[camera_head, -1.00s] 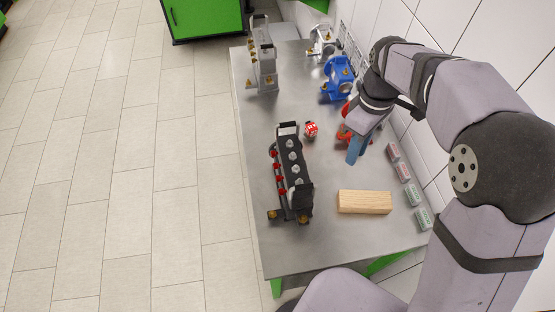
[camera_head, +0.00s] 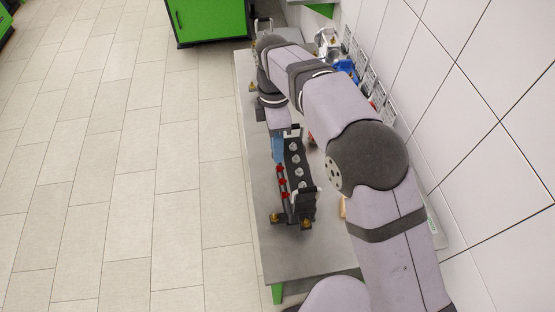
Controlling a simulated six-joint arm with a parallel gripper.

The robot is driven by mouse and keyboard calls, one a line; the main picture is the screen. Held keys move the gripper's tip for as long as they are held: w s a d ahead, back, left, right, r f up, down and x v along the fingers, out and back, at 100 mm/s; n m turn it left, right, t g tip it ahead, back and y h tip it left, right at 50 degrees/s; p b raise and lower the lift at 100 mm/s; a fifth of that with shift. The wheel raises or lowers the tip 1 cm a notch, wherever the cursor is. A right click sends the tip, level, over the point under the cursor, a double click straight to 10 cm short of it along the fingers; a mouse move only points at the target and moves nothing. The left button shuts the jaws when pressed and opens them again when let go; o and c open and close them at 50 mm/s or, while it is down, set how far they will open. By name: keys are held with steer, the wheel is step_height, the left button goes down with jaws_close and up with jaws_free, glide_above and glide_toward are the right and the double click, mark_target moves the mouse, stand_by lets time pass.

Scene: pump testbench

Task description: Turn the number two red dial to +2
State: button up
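The black manifold block (camera_head: 302,187) stands on the metal table, with silver knobs on its top and small red dials (camera_head: 282,182) in a row along its left side. I cannot tell which dial is number two, nor read any setting. My gripper (camera_head: 277,150), with blue fingers, points down at the far left end of the block, close to the upper dials. The fingers partly hide that end. I cannot tell whether they touch a dial or how far apart they are.
The bare metal table top (camera_head: 262,240) lies to the left and front of the block. My arm covers much of the right side. A blue pump (camera_head: 347,68) and a silver part (camera_head: 327,42) stand at the back. A tiled wall (camera_head: 480,130) bounds the right.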

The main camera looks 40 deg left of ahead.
mark_target(278, 167)
steer(key=shift+s+d+f+p, duration=0.15)
steer(key=shift+f+p, duration=0.25)
steer(key=shift+f, duration=0.6)
steer(key=shift+s+d+f+p, duration=0.1)
steer(key=shift+f+p, duration=0.25)
steer(key=shift+f, duration=0.6)
steer(key=shift+s+d+f+p, duration=0.15)
steer(key=shift+f+p, duration=0.25)
steer(key=shift+f, duration=0.6)
jaws_close()
